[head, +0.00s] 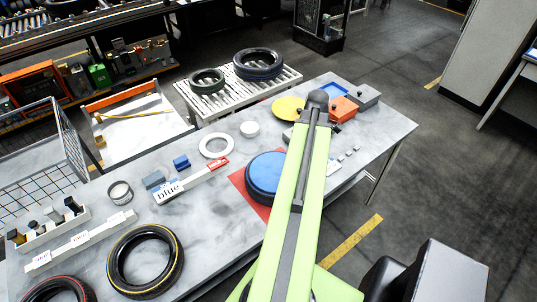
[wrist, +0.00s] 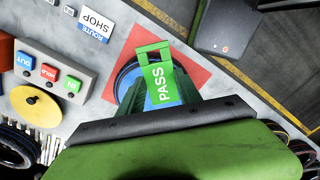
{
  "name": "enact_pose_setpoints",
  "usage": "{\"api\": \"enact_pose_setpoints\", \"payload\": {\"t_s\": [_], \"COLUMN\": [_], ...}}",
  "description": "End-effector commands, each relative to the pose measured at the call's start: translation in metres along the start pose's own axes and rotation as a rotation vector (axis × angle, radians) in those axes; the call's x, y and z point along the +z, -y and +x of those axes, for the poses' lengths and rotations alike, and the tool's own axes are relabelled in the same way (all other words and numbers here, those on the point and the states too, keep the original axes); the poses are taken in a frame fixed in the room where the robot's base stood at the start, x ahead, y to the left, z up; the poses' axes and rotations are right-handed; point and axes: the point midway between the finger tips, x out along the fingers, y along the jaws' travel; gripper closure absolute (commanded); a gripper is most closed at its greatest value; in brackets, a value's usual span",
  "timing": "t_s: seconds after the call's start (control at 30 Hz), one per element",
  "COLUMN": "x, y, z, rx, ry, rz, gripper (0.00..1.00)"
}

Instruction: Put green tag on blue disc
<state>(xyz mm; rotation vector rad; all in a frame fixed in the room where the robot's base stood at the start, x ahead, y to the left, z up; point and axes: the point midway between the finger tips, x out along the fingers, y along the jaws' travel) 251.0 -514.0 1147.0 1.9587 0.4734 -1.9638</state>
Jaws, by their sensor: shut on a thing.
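The green tag (wrist: 158,76), marked PASS, is between the fingers of my gripper (wrist: 155,92) in the wrist view. My gripper is shut on it. The blue disc (head: 265,174) lies on a red square (head: 237,181) on the table. In the wrist view the blue disc (wrist: 126,74) shows behind the tag, which covers much of it. I cannot tell the height between tag and disc. In the head view my arm hides the tag and the fingers.
A button box (wrist: 40,73) marked OUT, HOLD and IN and a yellow disc (wrist: 36,107) are near the gripper. A "blue" sign (head: 168,191), a white ring (head: 216,146) and tyres (head: 146,262) lie left on the table (head: 205,235). A roller conveyor (head: 222,101) stands behind.

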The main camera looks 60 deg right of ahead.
Motion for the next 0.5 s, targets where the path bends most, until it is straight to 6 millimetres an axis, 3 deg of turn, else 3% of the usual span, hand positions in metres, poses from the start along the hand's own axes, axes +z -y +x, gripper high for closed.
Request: {"api": "enact_pose_setpoints", "payload": {"t_s": [0.17, 0.5], "x": [-0.016, -0.094], "y": [-0.006, -0.03], "z": [0.019, 0.069], "rx": [0.0, 0.0], "ry": [0.0, 0.0], "rz": [-0.001, 0.003], "gripper": [0.98, 0.98]}}
